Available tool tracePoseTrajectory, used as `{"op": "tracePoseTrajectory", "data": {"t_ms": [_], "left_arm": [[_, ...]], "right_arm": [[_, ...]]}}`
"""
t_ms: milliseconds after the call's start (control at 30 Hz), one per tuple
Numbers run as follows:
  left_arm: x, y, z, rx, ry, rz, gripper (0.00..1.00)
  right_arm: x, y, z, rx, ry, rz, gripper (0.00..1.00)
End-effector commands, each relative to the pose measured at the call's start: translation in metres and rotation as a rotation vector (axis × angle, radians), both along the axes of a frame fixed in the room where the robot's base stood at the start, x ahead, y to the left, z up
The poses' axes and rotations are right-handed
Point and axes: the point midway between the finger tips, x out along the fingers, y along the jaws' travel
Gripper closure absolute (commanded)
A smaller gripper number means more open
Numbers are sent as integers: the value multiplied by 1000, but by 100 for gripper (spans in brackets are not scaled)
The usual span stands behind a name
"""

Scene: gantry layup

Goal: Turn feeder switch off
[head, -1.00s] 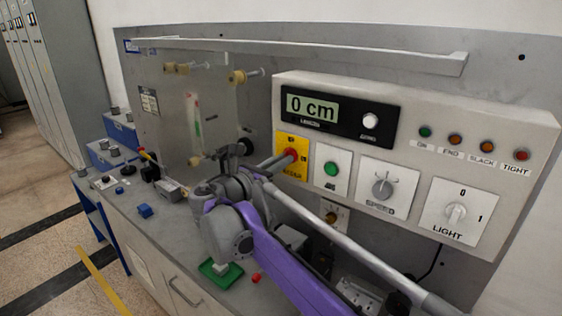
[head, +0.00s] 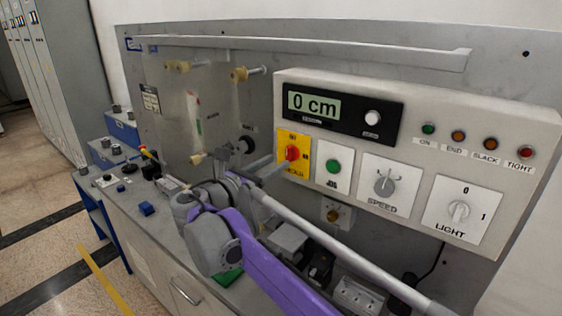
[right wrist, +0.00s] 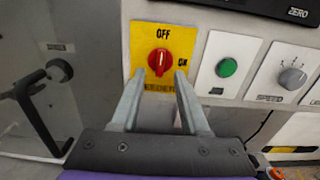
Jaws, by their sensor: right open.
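The feeder switch is a red rotary knob (head: 292,153) on a yellow plate (head: 293,170) at the left end of the control panel. In the right wrist view the knob (right wrist: 160,62) sits under the word OFF, with ON to its right. Its pale pointer mark looks about upright, towards OFF. My right gripper (head: 276,167) is just in front of the plate, at its lower left in the head view. In the right wrist view its open, empty fingers (right wrist: 158,86) stand either side of and below the knob, apart from it. My left gripper is out of view.
The panel also has a green button (head: 333,167), a speed dial (head: 384,184), a light switch (head: 459,210) and a length display (head: 315,104). A black handle (right wrist: 30,95) stands left of the fingers. Grey boxes (head: 288,240) sit below the panel.

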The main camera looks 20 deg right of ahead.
Motion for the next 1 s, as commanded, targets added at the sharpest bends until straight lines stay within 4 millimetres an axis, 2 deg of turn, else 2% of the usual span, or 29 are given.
{"op": "tracePoseTrajectory", "data": {"t_ms": [100,300,533,833,933,1000], "left_arm": [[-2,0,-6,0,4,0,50],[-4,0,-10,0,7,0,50],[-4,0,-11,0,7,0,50],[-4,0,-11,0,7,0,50],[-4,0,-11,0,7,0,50],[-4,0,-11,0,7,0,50]], "right_arm": [[-16,22,-2,0,1,5,55],[-35,46,-1,0,1,3,55],[-43,54,0,0,0,0,55],[-44,49,-4,21,0,-4,55],[-53,27,-23,127,-12,-21,55],[-67,2,-49,269,-34,-52,55]]}}
